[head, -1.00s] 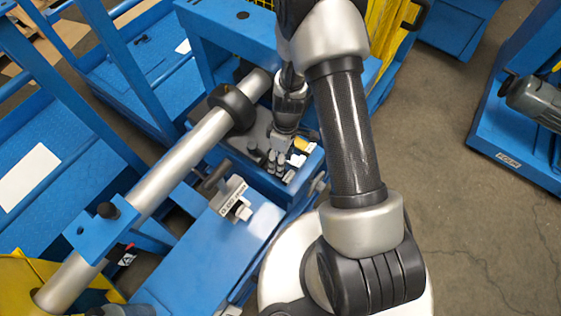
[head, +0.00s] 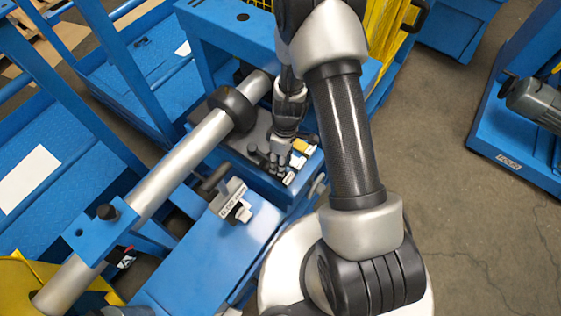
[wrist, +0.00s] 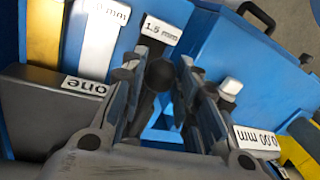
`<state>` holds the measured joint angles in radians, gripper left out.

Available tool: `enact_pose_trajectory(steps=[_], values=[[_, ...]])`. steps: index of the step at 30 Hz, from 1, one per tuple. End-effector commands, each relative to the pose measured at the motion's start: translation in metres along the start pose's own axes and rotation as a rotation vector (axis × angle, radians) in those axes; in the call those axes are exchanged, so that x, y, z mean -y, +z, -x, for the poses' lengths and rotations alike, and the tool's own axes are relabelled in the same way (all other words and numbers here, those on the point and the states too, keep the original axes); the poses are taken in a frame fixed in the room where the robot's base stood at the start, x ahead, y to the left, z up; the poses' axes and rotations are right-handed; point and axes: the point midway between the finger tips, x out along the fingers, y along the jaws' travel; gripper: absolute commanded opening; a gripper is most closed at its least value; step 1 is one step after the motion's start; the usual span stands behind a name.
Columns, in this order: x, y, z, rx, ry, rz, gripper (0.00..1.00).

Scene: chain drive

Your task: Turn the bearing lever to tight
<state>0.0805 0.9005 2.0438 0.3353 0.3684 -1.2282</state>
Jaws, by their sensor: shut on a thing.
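My gripper (head: 280,160) reaches down into a blue tray beside the shaft. In the wrist view, my gripper (wrist: 160,105) has its two fingers on either side of a dark round knob (wrist: 159,75) and is shut on it. I cannot tell for sure that this knob belongs to the bearing lever; no "tight" mark is readable. A short dark handle (head: 213,179) stands near the shaft on the blue frame, apart from my gripper. The lower part of the held piece is hidden between the fingers.
The tray holds a yellow piece (wrist: 45,30), a pale piece (wrist: 97,35) and a dark piece labelled 1.5 mm. The silver shaft (head: 185,160) runs alongside. Open floor (head: 430,150) lies right.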

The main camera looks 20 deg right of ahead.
Motion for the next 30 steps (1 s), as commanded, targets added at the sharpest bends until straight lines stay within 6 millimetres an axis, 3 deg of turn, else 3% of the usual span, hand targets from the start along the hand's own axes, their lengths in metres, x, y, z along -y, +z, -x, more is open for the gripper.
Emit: enact_pose_trajectory(steps=[3, 17, 30], values=[[0.000, 0.000, 0.000, 0.000, 0.000, 0.000, 0.00], [-0.002, 0.000, 0.000, 0.004, 0.000, 0.019, 0.00], [-0.033, 0.001, 0.005, 0.055, 0.001, 0.284, 0.00]])
